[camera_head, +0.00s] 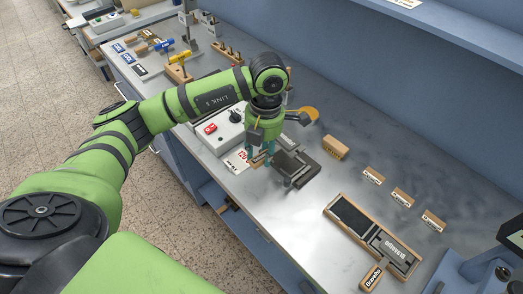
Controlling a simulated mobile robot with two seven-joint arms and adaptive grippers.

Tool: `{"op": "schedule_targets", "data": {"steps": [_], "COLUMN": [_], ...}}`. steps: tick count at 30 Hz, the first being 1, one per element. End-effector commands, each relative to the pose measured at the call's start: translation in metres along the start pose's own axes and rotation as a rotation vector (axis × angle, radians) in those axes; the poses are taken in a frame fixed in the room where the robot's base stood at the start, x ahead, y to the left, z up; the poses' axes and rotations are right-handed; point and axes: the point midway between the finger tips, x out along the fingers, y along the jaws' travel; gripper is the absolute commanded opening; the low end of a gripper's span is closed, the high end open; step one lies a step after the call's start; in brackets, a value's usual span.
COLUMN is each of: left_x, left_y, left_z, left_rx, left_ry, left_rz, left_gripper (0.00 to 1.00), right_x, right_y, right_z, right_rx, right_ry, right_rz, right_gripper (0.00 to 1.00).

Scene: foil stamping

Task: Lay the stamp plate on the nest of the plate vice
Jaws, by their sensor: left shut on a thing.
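My left gripper (262,155) points down over the bench, with its fingers closed on a small piece that I take to be the stamp plate (260,158). The fingers and wrist hide most of that piece. A dark grey block-like fixture (297,169), which looks like the plate vice, stands just right of the fingers on the bench. The gripper is at its left side. I cannot tell whether the held piece touches the fixture, and its nest is not clear from here. My right gripper is not in view.
A control box (230,127) with a red switch and dark knob stands left of the gripper. A wooden block (335,148) and several small labelled blocks lie to the right. A wood-framed tray (330,209) lies nearer the lower right. Bare bench (305,215) lies between.

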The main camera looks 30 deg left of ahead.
Motion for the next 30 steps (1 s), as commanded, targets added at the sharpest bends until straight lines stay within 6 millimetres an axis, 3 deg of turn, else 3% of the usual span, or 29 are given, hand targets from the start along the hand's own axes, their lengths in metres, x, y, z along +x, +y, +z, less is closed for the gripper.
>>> {"op": "schedule_targets", "data": {"steps": [24,30], "left_x": [0.062,0.069], "left_y": [0.0,0.0], "left_z": [0.006,0.007], "left_rx": [0.001,0.001], "left_ry": [-0.003,-0.004], "left_rz": [0.001,0.0], "left_gripper": [0.0,0.0], "right_x": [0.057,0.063], "right_y": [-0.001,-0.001], "right_z": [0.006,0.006], "right_rx": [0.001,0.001], "right_ry": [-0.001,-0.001], "right_rz": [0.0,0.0], "right_gripper": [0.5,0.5]}}
